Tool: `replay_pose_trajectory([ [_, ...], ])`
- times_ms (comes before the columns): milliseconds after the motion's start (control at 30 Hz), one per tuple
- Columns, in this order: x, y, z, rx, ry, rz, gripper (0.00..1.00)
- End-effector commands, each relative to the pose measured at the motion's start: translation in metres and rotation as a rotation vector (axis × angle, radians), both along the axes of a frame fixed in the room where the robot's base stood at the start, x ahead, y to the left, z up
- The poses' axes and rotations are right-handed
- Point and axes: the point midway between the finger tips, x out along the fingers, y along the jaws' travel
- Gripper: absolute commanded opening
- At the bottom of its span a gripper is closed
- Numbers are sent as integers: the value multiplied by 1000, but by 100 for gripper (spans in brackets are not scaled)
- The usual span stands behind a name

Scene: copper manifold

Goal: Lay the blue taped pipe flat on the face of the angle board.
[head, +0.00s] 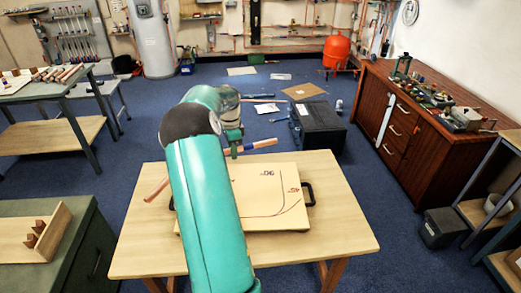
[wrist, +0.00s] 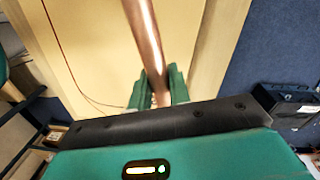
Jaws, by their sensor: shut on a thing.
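The blue taped pipe (head: 262,144) shows in the head view beside my gripper (head: 234,152), above the far edge of the table. In the wrist view my gripper (wrist: 158,88) is shut on a bare copper stretch of the pipe (wrist: 145,40), which runs up out of the picture. The tape does not show there. The angle board (head: 262,222) lies on the table, a pale board with curved lines, angle marks and dark side handles; my arm hides its left part. The board (wrist: 90,50) also shows behind the pipe in the wrist view.
A reddish pipe (head: 155,190) lies on the wooden table (head: 340,235), left of the board. The table's right side is clear. A black toolbox (head: 318,130) stands on the floor beyond the table. A wooden cabinet (head: 425,130) stands at right and a green bench (head: 60,240) at left.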

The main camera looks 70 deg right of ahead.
Motion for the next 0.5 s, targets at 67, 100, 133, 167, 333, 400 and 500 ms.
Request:
replay_pose_trajectory([
  [67, -33, -18, -1, 2, 5, -104, 0],
  [100, -45, -24, -2, 2, 7, -148, 0],
  [133, -54, -28, -2, 2, 8, -177, 0],
  [167, -62, -32, -2, 3, 9, -205, 0],
  [333, -89, -43, -3, 6, 13, -297, 0],
  [400, -93, -44, -4, 6, 15, -309, 0],
  [500, -93, -44, -9, 6, 15, -311, 0],
])
